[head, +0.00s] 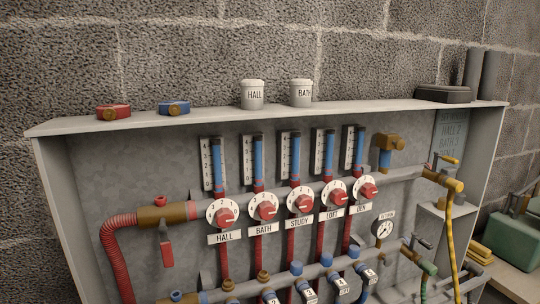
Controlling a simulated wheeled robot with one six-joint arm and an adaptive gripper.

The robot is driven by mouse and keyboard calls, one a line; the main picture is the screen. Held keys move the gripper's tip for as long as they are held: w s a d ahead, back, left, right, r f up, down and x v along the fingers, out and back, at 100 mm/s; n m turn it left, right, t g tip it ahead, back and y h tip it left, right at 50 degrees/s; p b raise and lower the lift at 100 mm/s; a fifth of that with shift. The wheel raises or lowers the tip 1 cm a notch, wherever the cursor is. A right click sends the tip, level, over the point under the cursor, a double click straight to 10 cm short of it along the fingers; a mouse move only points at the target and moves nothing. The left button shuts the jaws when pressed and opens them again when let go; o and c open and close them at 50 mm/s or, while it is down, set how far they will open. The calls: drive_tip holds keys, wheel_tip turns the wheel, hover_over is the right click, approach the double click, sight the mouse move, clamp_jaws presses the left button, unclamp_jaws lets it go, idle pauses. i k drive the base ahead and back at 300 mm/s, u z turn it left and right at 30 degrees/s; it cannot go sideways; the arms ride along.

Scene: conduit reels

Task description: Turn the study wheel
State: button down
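The study wheel (300,201) is a red knob on a white numbered dial, third in a row of several alike on the manifold. A white label reading STUDY (299,222) sits just below it. Above it is a gauge tube (295,157) with blue in it and a scale beside it. The bath wheel (264,207) is to its left and the loft wheel (334,193) to its right. The exact dial setting is too small to read. My gripper is not in view.
The hall wheel (223,213) and den wheel (366,189) end the row. Valves and a pressure gauge (383,229) sit lower right. A red lever (167,249) hangs at left. Two white pots (252,94) stand on the cabinet top. No obstacle shows in front of the study wheel.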

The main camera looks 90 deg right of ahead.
sight(304, 202)
drive_tip(key=z, duration=0.05)
drive_tip(key=k, duration=0.5)
drive_tip(key=z, duration=2.9)
drive_tip(key=i, duration=0.25)
drive_tip(key=u, duration=0.2)
